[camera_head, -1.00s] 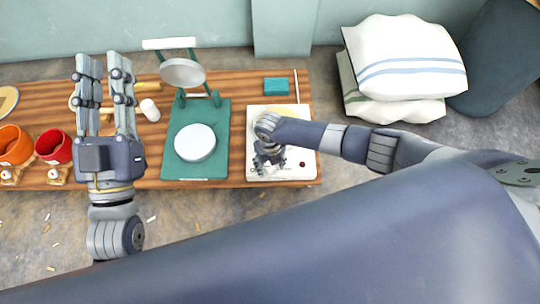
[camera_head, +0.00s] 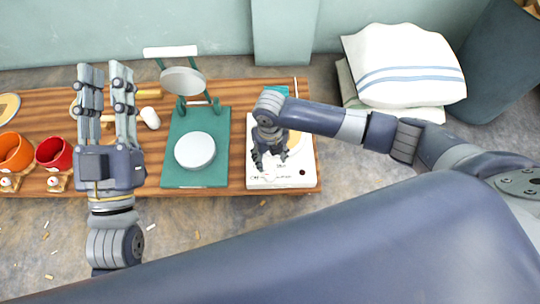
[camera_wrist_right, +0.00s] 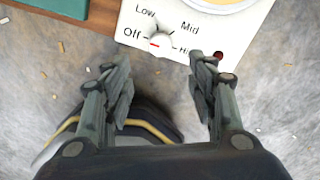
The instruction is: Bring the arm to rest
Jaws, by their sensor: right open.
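My right gripper (camera_head: 270,166) hangs over the white hot plate box (camera_head: 293,178) and holds nothing. In the right wrist view its two fingers (camera_wrist_right: 162,66) are spread, with floor and the front of the box between and beyond them. The box's knob (camera_wrist_right: 158,40) has a red mark low at its left, near the word Off. My left gripper (camera_head: 104,72) is open and empty, its fingers pointing to the back over the left part of the wooden table (camera_head: 60,112).
A green press stand (camera_head: 222,120) with a white round plate (camera_head: 195,151) stands left of the box. Red (camera_head: 54,152) and orange (camera_head: 14,150) cups stand at the left. A white cylinder (camera_head: 150,117) lies near my left gripper. Folded cushions (camera_head: 405,65) lie behind right.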

